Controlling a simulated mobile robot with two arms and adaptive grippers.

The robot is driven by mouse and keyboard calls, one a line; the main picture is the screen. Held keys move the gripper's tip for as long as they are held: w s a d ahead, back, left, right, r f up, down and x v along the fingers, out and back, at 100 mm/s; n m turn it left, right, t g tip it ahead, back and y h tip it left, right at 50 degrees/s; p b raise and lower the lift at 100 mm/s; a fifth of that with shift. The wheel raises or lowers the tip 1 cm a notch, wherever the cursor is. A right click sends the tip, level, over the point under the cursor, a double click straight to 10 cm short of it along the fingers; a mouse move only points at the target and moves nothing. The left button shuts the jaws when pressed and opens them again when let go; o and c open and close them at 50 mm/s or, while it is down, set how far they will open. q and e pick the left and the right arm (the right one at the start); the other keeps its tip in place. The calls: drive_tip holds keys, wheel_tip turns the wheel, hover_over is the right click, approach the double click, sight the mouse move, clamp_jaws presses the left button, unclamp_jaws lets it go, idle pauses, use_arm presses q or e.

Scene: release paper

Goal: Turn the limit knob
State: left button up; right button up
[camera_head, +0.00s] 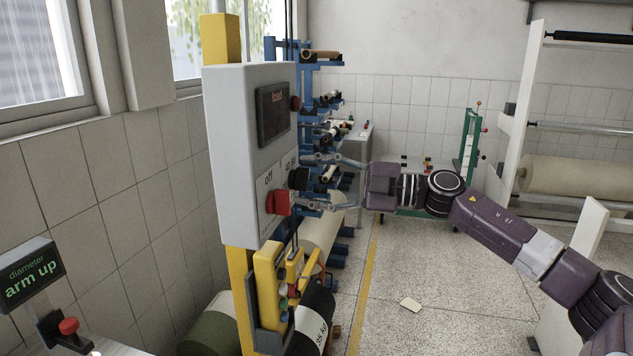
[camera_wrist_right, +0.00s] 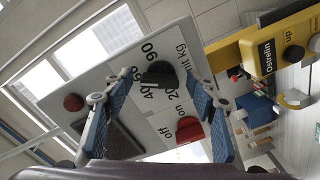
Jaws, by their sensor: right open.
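The limit knob (camera_head: 299,178) is a black dial on the front of a grey control box (camera_head: 228,150) on a yellow post. In the right wrist view the limit knob (camera_wrist_right: 160,76) sits amid a printed scale marked in kg. My right gripper (camera_head: 308,183) is open in front of the box, one finger above the knob and one below it in the head view. In the wrist view its fingertips lie on either side of the knob, with gaps; contact cannot be told. My left gripper is not in view.
A red off/on switch (camera_head: 279,202) sits just below the knob, close to the lower finger. A dark display (camera_head: 273,112) and a red button (camera_head: 295,104) are higher on the box. A yellow pendant (camera_head: 267,285) hangs below. Open floor (camera_head: 440,290) lies to the right.

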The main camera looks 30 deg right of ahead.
drive_tip(key=v, duration=1.2)
idle(0.7)
idle(0.4)
